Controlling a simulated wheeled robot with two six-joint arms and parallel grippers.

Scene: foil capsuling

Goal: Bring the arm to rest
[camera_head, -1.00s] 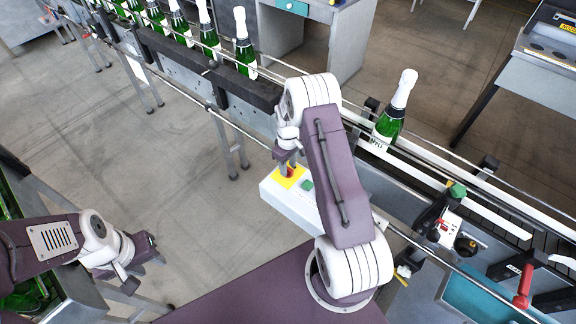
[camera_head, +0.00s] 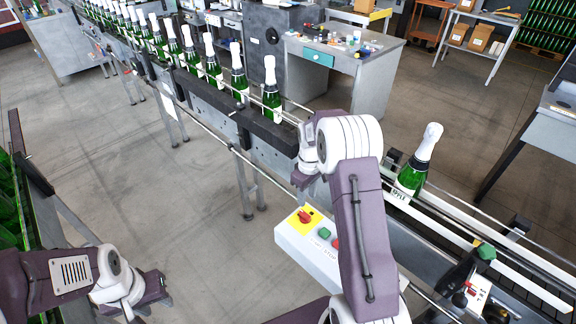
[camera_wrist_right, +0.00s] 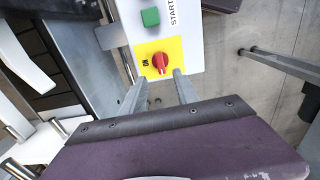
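My right arm reaches over the conveyor. Its gripper (camera_head: 303,184) hangs just above the white control box (camera_head: 296,240), apart from it. In the right wrist view its two fingers (camera_wrist_right: 160,92) are spread with nothing between them. The red knob (camera_head: 304,216) on its yellow plate shows past the fingertips, and also in the wrist view (camera_wrist_right: 160,63). A green button (camera_head: 324,233) sits beside it. My left gripper (camera_head: 152,294) is low at the left over the floor; its fingers are too unclear to judge.
A green bottle with a white top (camera_head: 418,165) stands on the conveyor right of my right arm. Several more bottles (camera_head: 271,98) line the conveyor at the back left. A grey desk (camera_head: 366,80) stands behind. A bottle crate (camera_head: 38,215) is at the left edge.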

